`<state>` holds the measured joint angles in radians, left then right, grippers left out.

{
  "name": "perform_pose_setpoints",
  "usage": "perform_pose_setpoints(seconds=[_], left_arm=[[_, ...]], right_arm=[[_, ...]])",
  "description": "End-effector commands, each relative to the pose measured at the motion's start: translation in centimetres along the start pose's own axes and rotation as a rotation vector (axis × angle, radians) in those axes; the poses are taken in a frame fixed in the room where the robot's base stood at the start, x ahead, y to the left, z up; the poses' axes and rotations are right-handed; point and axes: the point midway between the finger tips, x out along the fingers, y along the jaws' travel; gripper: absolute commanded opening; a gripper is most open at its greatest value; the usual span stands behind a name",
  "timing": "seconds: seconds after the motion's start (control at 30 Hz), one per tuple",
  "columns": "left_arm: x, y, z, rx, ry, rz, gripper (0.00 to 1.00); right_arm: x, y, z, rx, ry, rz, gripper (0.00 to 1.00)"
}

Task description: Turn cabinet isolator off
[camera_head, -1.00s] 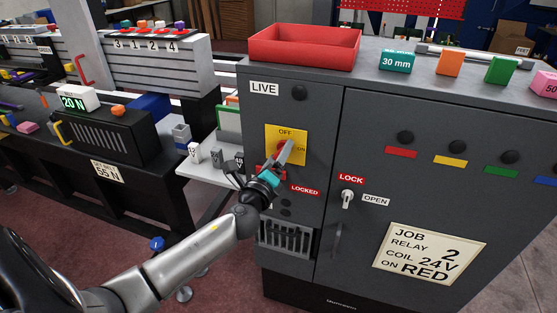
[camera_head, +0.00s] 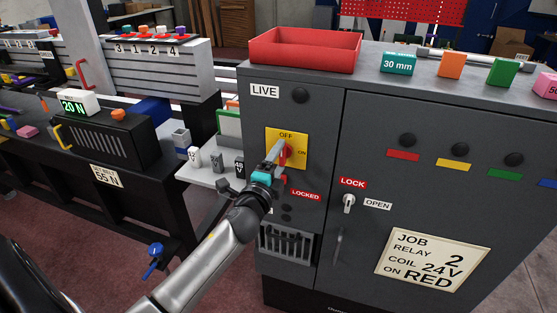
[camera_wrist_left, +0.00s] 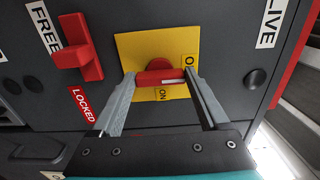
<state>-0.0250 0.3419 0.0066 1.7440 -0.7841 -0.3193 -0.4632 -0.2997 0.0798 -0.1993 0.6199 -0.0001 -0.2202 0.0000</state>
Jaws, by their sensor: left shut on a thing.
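The cabinet isolator is a red handle (camera_head: 287,152) on a yellow plate (camera_head: 300,160) marked OFF at the top and ON at the right. In the head view the handle stands about upright, in line with OFF, and is partly hidden by my gripper. My right gripper is not in view.
A red lever (camera_wrist_left: 77,48) sits by the FREE and LOCKED labels, close to the left finger. The grey cabinet (camera_head: 320,110) carries a red tray (camera_head: 305,60) on top. A lock knob (camera_head: 348,203) is to the right. A side shelf (camera_head: 205,178) stands left.

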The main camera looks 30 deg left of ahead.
Motion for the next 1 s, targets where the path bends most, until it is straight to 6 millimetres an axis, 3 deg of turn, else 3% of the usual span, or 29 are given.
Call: perform_pose_setpoints(seconds=[0.5,0.53,0.7,1.0], left_arm=[[0.02,-0.04,0.06,-0.022,-0.002,0.000,0.22],[0.02,-0.04,0.06,-0.022,-0.002,0.000,0.81],[0.02,-0.03,0.03,-0.020,-0.001,0.000,1.00],[-0.22,0.02,0.00,-0.018,0.000,0.000,1.00]], right_arm=[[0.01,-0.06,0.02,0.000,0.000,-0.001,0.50],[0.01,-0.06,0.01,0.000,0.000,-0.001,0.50],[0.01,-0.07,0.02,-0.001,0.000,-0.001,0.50],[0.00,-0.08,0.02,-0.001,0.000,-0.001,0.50]])
